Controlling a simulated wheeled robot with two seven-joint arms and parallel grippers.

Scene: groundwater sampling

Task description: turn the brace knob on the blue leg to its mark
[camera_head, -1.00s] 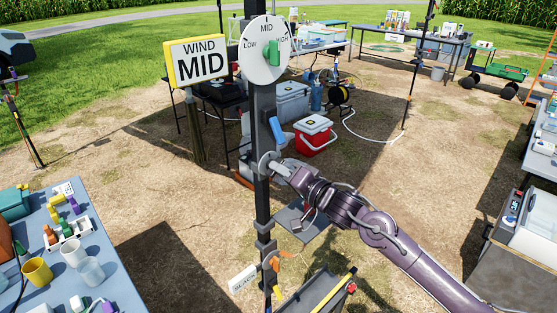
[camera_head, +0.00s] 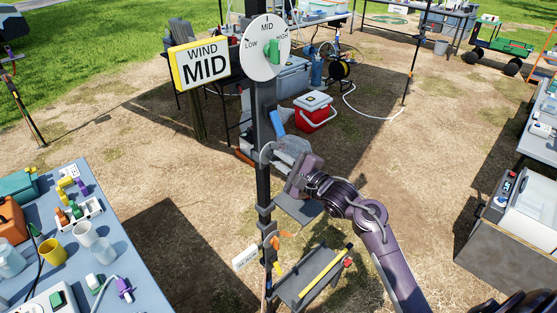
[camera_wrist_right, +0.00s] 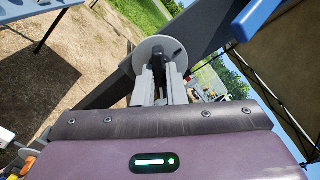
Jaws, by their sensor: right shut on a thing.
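A pale grey disc (camera_head: 266,154) sits on the dark post (camera_head: 262,100). In the right wrist view, the disc (camera_wrist_right: 161,56) carries a dark knob (camera_wrist_right: 158,64) between my two grey fingers. My right gripper (camera_head: 277,161) is shut on this knob, seen also in the right wrist view (camera_wrist_right: 159,75). The fingers hide much of the knob, so I cannot read its angle against a mark. A blue lever (camera_head: 277,122) is on the post just above the disc. I cannot make out which part is the blue leg. My left gripper is not in view.
A cluttered blue table (camera_head: 130,270) stands at left. A red cooler (camera_head: 314,114) is behind. Open ground lies between.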

